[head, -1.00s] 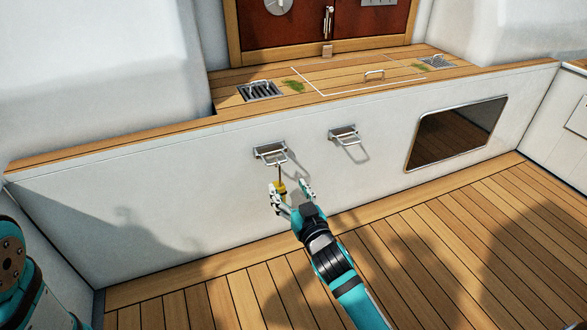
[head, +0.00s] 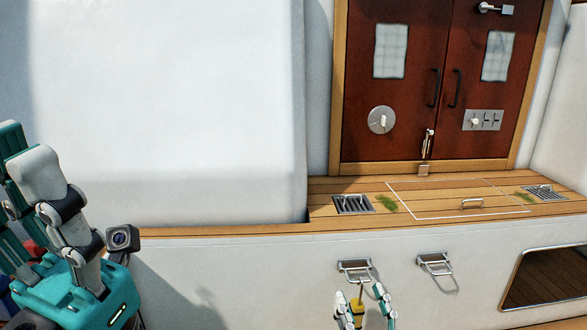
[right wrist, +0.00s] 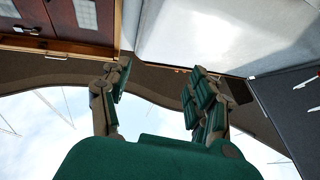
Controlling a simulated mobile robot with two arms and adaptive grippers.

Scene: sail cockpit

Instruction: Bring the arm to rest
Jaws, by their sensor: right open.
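My right gripper (head: 366,302) is low in the head view, below the left of two metal brackets on the white wall. Its fingers are apart. A small tool with a yellow handle (head: 357,312) and thin shaft hangs under that left bracket (head: 355,268), at the left finger; whether they touch I cannot tell. In the right wrist view the fingers (right wrist: 155,95) are spread with nothing between them. My left gripper (head: 38,165) is raised at the left edge of the head view, its fingers pointing up; their gap is unclear.
The second bracket (head: 435,263) is to the right, empty. Above is a teak ledge (head: 445,187) with two drain grates and a handled hatch. Dark red doors (head: 400,90) stand behind. A framed dark panel (head: 545,278) is at the lower right. White seating fills the upper left.

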